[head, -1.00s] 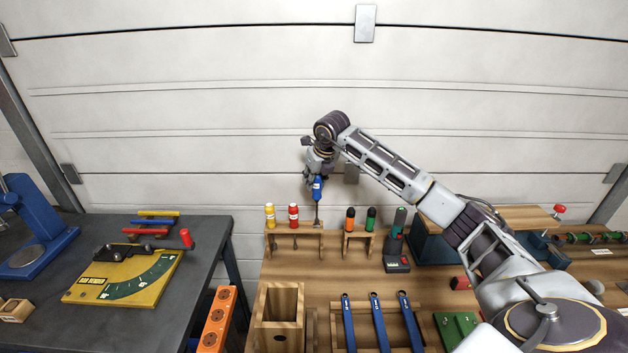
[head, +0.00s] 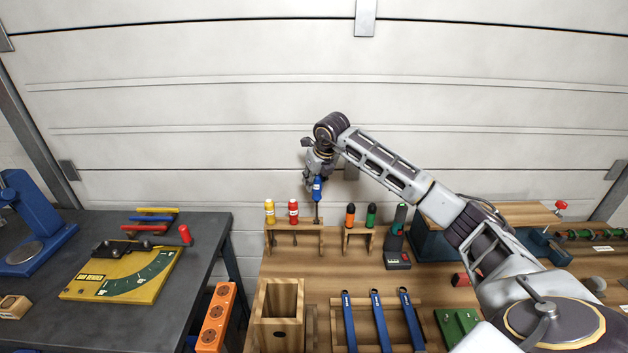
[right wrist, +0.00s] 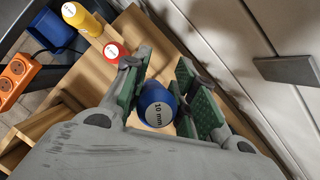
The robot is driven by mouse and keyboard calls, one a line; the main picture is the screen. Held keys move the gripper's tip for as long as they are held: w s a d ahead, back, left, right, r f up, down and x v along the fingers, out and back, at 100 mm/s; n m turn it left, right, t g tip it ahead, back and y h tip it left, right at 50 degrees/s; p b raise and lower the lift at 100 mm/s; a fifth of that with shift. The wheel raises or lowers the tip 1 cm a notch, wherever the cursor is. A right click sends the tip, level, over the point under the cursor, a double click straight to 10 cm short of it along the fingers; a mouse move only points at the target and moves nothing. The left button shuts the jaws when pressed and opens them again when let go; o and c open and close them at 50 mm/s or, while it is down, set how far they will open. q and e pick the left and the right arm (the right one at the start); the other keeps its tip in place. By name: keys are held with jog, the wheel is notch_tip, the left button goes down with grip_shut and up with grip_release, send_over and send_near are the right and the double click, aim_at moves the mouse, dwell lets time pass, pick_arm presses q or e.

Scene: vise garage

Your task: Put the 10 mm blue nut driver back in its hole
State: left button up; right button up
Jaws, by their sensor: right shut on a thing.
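The blue nut driver (head: 317,189) hangs upright below my right gripper (head: 318,170), its shaft pointing down at the right part of the small wooden rack (head: 296,229). In the right wrist view, the blue handle (right wrist: 157,105) shows a "10 mm" label between the green-padded fingers of my right gripper (right wrist: 165,98). The shaft tip is at about the height of the rack top; whether it has entered a hole, I cannot tell. A yellow driver (head: 270,212) and a red driver (head: 293,210) stand upright in the rack to the left. My left gripper is out of view.
A second rack (head: 359,236) with orange (head: 350,215) and green (head: 371,215) handles stands to the right, near a dark tool (head: 397,238). A wooden box (head: 277,305) and blue wrenches (head: 378,315) lie in front. The garage door is close behind.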

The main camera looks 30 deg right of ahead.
jog(key=shift+f+b, duration=1)
jog(key=shift+f, duration=0.85)
jog(key=shift+f+b, duration=1.2)
jog(key=shift+f, duration=0.65)
jog(key=shift+f+b, duration=0.75)
jog(key=shift+f, duration=0.2)
jog(key=shift+f+b, duration=0.35)
jog(key=shift+f, duration=0.2)
dwell(0.4)
jog(key=o, duration=1.1)
